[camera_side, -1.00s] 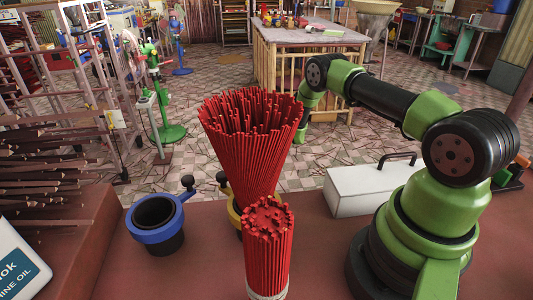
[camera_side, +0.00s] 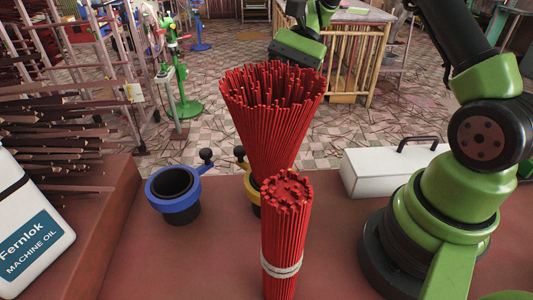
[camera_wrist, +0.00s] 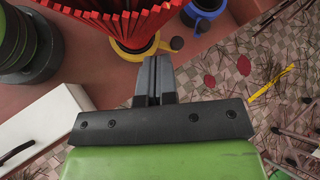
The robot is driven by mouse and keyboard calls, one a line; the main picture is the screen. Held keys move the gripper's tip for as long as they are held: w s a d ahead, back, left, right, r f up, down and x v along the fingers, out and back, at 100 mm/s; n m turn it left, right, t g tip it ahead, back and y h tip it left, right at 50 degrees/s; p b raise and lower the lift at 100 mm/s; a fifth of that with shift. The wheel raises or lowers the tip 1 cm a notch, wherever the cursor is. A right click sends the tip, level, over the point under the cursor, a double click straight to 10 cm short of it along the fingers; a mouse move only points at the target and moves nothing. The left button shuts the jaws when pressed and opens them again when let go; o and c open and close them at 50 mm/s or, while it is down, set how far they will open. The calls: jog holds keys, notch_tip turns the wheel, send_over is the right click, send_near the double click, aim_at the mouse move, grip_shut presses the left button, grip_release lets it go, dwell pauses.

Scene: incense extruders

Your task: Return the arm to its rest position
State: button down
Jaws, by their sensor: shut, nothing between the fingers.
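My gripper (camera_wrist: 153,80) is shut and empty in the wrist view, its two grey fingers together. In the side view my gripper's dark body (camera_side: 297,50) is raised behind the top of a flared bundle of red sticks (camera_side: 275,115); its fingertips are hidden there. The red bundle stands in a yellow-rimmed holder (camera_side: 253,195), mostly hidden in the side view. The holder (camera_wrist: 140,50) and the stick tips (camera_wrist: 115,18) show at the top of the wrist view. The fingers look apart from the sticks.
A tied red stick bundle (camera_side: 284,235) stands in front. An empty blue-rimmed holder (camera_side: 172,190) is at left. A white box (camera_side: 385,170) with a black handle lies at right. A white oil can (camera_side: 30,235) and brown sticks (camera_side: 45,150) are at far left.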

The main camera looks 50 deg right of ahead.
jog(key=s+a+r+n+t+h, duration=0.2)
jog(key=s+r+n+t+h, duration=0.2)
jog(key=s+r, duration=0.2)
jog(key=s+a+r+n+t+h, duration=0.3)
jog(key=s+r+n+t+h, duration=0.1)
jog(key=s, duration=0.7)
jog(key=shift+a+r+n+t+h, duration=0.15)
jog(key=shift+r+n+t+h, duration=0.2)
jog(key=shift+r, duration=0.5)
